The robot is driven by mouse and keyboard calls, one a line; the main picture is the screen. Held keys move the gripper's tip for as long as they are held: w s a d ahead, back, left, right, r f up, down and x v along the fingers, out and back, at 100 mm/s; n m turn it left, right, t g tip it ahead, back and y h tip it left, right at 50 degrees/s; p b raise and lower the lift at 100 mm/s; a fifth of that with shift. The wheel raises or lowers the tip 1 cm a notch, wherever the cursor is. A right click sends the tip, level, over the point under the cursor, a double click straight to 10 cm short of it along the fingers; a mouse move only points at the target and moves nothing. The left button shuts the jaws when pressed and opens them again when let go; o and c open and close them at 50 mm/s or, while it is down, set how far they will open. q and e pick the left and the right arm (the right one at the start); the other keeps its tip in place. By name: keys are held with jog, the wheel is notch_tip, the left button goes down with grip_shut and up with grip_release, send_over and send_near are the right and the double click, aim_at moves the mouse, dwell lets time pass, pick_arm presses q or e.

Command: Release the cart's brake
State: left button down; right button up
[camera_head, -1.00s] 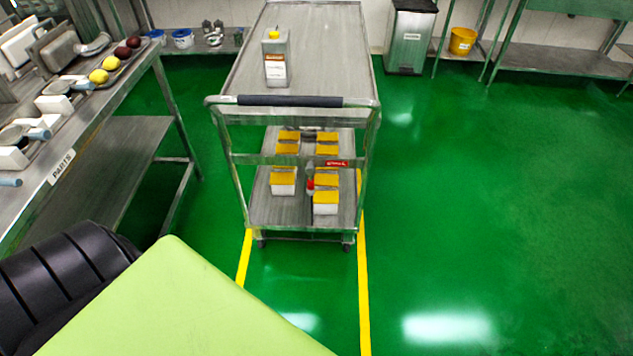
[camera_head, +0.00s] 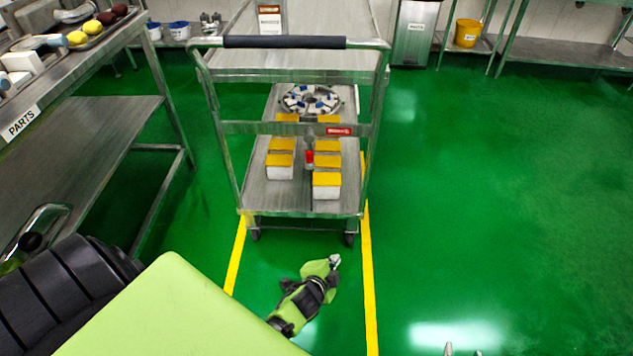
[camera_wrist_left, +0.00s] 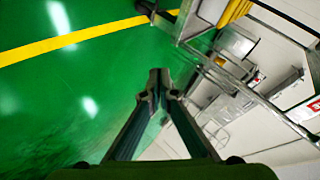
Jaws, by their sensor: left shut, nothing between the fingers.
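The metal cart (camera_head: 225,128) stands ahead of me, its black push bar (camera_head: 285,42) towards me. Its near casters show below the lower shelf, at the left (camera_head: 255,234) and at the right (camera_head: 350,239). I cannot make out a brake lever on them. My left gripper (camera_head: 334,261) is shut and empty, low over the floor in front of the cart, near the right caster and apart from it. In the left wrist view its fingertips (camera_wrist_left: 158,80) meet, with cart parts beyond. My right gripper (camera_head: 462,350) only shows two separated fingertips at the bottom edge.
The lower shelf carries several yellow-topped boxes (camera_head: 327,180) and a round part (camera_head: 310,98). A parts table (camera_head: 90,60) stands at the left. Yellow floor lines (camera_head: 368,270) flank the cart. The green floor at the right is clear. A bin (camera_head: 413,35) stands behind.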

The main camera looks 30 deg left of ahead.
aim_at(310, 149)
pick_arm(q)
jog(key=w+a+r+m+t+y+b, duration=0.1)
jog(key=w+a+r+b, duration=0.3)
jog(key=r, duration=0.5)
jog(key=w+a+r+m+t+y+b, duration=0.2)
jog(key=w+a+r+t+y+b, duration=0.2)
jog(key=r, duration=0.6)
jog(key=shift+w+a+r+m+t+b, duration=0.15)
jog(key=shift+w+a+m+t+b, duration=0.15)
jog(key=shift+w+a+b, duration=0.55)
pick_arm(e)
notch_tip(310, 149, up, 24)
jog(key=w+a+t+y, duration=0.1)
jog(key=w+t, duration=0.1)
jog(key=t, duration=0.5)
jog(key=shift+w+a+y+b, duration=0.2)
jog(key=shift+y+b, duration=0.1)
jog(key=shift+b, duration=0.1)
pick_arm(q)
jog(key=shift+s+a, duration=0.1)
jog(key=shift+s, duration=0.1)
